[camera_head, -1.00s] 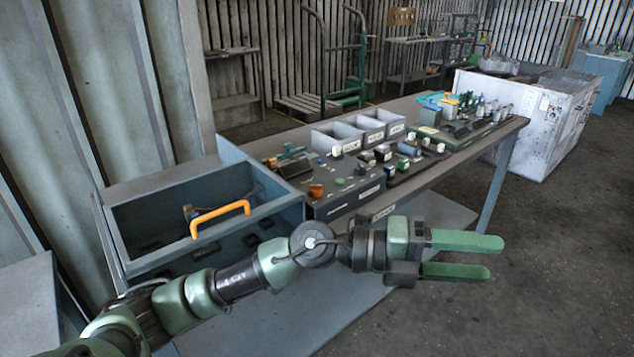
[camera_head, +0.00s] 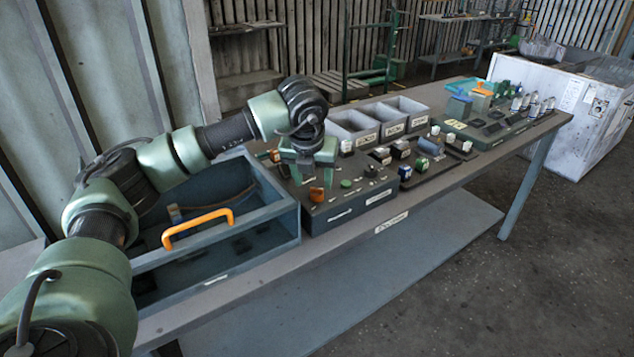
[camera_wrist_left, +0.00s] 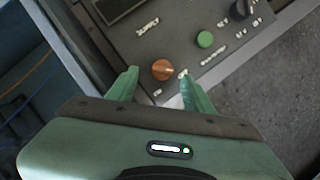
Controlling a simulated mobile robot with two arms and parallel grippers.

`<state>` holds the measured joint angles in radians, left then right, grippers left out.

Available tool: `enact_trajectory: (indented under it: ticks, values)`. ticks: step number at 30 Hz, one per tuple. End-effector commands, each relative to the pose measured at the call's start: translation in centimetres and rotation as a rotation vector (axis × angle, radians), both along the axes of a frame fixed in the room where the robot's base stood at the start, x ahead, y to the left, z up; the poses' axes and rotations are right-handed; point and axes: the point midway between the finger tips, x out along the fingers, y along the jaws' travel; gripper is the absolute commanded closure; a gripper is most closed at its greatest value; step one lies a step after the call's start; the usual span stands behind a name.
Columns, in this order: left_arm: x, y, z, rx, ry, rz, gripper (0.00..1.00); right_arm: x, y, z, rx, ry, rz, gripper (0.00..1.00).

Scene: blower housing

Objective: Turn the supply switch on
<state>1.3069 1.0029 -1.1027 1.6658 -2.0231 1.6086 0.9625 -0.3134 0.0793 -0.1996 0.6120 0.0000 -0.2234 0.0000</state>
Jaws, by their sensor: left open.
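A dark control box (camera_head: 345,212) stands on the bench, with an orange rotary knob (camera_head: 316,195) near its front left corner. The knob also shows in the left wrist view (camera_wrist_left: 162,69), with white lettering beside it that is too blurred to read. My left gripper (camera_head: 310,178) points down above the box, close to the knob. In the left wrist view its two open green fingers (camera_wrist_left: 159,76) lie on either side of the knob, with nothing held. I cannot tell whether they touch the panel. A green button (camera_wrist_left: 204,39) sits beside the knob. My right gripper is out of view.
An open blue-grey bin (camera_head: 275,225) with an orange handle (camera_head: 197,229) adjoins the box on the left. Grey trays (camera_head: 352,127) stand behind it. Small blocks and a parts board (camera_head: 500,128) lie to the right. The floor in front is clear.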

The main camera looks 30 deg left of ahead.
Motion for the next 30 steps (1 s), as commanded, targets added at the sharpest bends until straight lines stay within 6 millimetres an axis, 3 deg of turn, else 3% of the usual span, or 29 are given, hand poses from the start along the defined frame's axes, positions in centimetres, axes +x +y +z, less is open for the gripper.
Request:
enact_trajectory:
  ticks: [4,12,17,23,30]
  values:
    - [0.8,0.2,-2.0,-0.001,0.003,-0.001,0.49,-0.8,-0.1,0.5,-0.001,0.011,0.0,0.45]
    - [1.3,0.4,-3.3,-0.001,-0.001,-0.004,0.49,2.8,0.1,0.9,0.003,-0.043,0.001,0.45]
    - [1.3,0.4,-3.3,-0.001,-0.001,-0.004,0.49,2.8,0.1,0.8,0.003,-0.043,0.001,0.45]
    - [1.3,0.4,-3.3,-0.001,-0.001,-0.004,1.0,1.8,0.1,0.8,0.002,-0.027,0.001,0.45]
    - [1.3,0.4,-3.4,-0.002,-0.001,-0.016,1.0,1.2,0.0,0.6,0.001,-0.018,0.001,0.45]
